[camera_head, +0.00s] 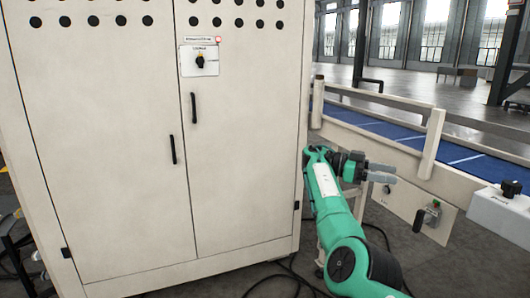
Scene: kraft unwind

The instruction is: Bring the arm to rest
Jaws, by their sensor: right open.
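My right arm, green with dark joints, comes up from the bottom right of the head view. My right gripper (381,173) is at its far end, with two grey fingers pointing right. The fingers are a little apart and nothing shows between them. The gripper appears in front of the conveyor's side, right of the cabinet; I cannot tell how far it is from either. My left gripper is not in view.
A tall cream cabinet (100,150) with two shut doors and a black rotary switch (199,61) fills the left. A blue-belted conveyor (385,130) runs along the right. A white control box (497,214) sits at the right edge. Black cables (285,272) lie on the floor.

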